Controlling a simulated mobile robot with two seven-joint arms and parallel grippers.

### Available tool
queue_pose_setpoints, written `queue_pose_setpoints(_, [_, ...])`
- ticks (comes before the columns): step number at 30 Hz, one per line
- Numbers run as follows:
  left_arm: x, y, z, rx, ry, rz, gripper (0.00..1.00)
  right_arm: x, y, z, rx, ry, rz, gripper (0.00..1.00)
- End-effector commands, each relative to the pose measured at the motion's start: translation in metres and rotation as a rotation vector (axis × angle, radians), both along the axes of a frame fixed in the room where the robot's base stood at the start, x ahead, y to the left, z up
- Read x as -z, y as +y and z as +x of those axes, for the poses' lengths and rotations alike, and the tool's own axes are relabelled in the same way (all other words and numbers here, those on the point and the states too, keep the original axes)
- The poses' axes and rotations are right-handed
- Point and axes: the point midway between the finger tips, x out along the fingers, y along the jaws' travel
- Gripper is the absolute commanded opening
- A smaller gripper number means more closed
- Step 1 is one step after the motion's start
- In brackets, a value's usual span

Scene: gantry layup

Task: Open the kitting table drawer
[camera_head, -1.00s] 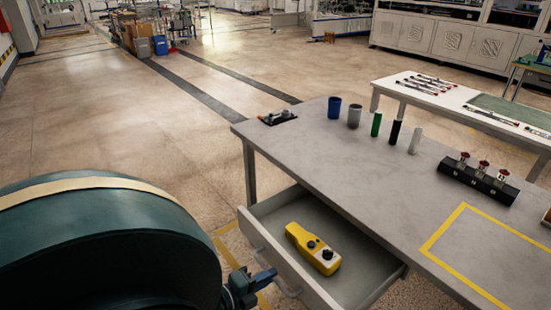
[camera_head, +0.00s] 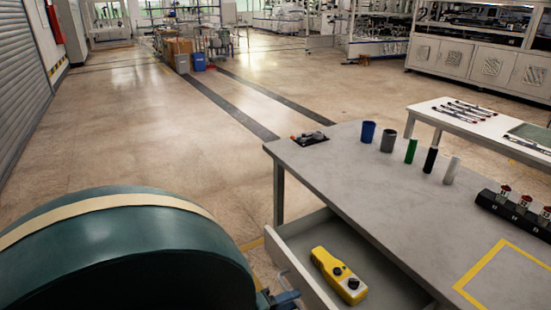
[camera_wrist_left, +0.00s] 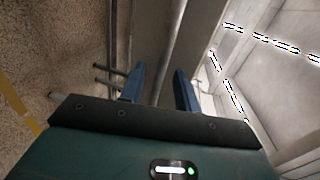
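The kitting table (camera_head: 355,180) stands at the right in the head view. Its drawer (camera_head: 384,279) is pulled out toward me, with a yellow device with black knobs (camera_head: 339,275) lying inside. My left gripper (camera_head: 286,297) is at the bottom edge, close to the drawer front, partly cut off and hidden by my arm. In the left wrist view its two blue fingers (camera_wrist_left: 160,88) stand apart. A light bar runs behind the gap between them. I cannot tell whether they touch the handle. My right gripper is not in view.
Several cylinders (camera_head: 411,150) stand along the table's far edge, with a small black tray (camera_head: 309,138) at the far left corner. A black rack (camera_head: 514,213) and a yellow outline are at the right. The floor left of the table is clear.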

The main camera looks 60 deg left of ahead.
Motion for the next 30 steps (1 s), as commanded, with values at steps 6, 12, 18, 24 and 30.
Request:
queue_pose_setpoints(6, [-0.006,0.003,-0.037,-0.002,0.007,0.000,0.32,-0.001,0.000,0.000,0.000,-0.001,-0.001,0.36])
queue_pose_setpoints(12, [-0.016,0.006,-0.082,-0.002,0.005,-0.001,0.32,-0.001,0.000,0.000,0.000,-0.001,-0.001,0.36])
queue_pose_setpoints(18, [-0.023,0.009,-0.113,-0.001,0.002,-0.001,0.32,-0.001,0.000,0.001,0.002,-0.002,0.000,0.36])
queue_pose_setpoints(24, [-0.026,0.010,-0.125,0.000,0.001,-0.001,0.32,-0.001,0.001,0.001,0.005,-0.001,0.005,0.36])
queue_pose_setpoints(30, [-0.026,0.010,-0.126,0.000,0.000,0.000,0.32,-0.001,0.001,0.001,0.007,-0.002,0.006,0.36])
